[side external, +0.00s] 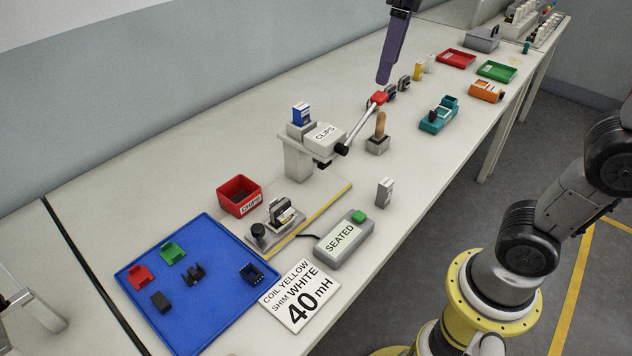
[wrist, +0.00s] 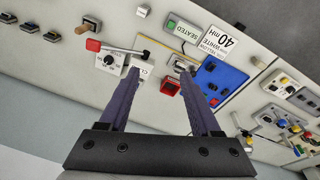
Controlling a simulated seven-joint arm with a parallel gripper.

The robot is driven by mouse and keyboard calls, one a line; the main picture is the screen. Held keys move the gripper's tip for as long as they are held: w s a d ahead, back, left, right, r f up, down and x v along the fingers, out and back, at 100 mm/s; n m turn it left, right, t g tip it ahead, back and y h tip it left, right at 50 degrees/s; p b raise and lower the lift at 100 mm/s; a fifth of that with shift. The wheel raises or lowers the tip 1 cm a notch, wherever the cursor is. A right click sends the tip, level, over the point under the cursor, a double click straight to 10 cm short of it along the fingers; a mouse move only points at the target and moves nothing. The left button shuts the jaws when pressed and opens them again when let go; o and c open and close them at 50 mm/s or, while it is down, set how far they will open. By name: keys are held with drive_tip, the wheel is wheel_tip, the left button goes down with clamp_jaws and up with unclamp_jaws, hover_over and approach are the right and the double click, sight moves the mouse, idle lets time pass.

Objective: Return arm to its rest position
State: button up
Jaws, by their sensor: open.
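My gripper (side external: 385,78) hangs in the air over the back of the bench, its purple fingers pointing down and only partly in the side external view. In the wrist view my gripper (wrist: 161,72) shows two purple fingers spread apart with nothing between them. No rest position is marked in these views.
Red (side external: 456,58) and green (side external: 497,71) trays lie at the far end. Bare bench remains along the back.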

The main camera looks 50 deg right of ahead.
drive_tip(key=s+d+f+m+t, duration=0.2)
drive_tip(key=s+f+m+t, duration=0.1)
drive_tip(key=s+f, duration=0.7)
wheel_tip(320, 180, down, 4)
drive_tip(key=shift+s+d+f+m+t, duration=0.1)
drive_tip(key=shift+s+d+m+t, duration=0.2)
drive_tip(key=shift+s+m, duration=0.1)
idle(2.1)
